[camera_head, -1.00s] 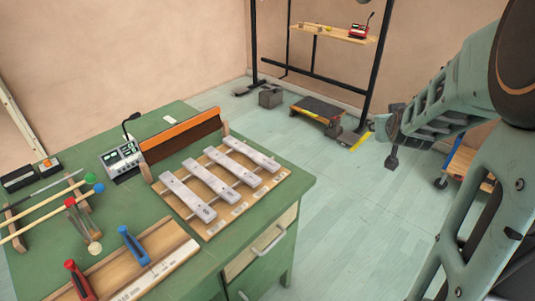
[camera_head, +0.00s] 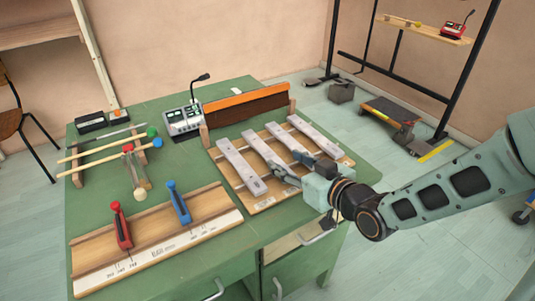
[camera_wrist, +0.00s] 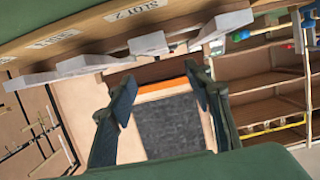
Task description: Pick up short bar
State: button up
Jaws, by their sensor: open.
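Several pale grey metal bars lie side by side on a wooden rack (camera_head: 262,203) on the green table. Bar ends (camera_wrist: 150,43) show above the fingers there.
An orange-topped board (camera_head: 245,104) stands behind the rack. A control box with microphone (camera_head: 184,120) is behind left. Mallets (camera_head: 105,146) and a wooden slider board (camera_head: 155,238) with red and blue handles are at left. A black frame (camera_head: 395,93) stands on the floor.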

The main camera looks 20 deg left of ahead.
aim_at(266, 151)
jog(key=b+x, duration=0.1)
jog(key=x, duration=0.3)
jog(key=shift+d+f, duration=0.1)
jog(key=b+x, duration=0.1)
jog(key=x, duration=0.1)
jog(key=b+x, duration=0.1)
jog(key=x, duration=0.1)
jog(key=shift+f, duration=0.45)
jog(key=shift+w+a, duration=0.25)
jog(key=shift+a, duration=0.1)
grip_shut()
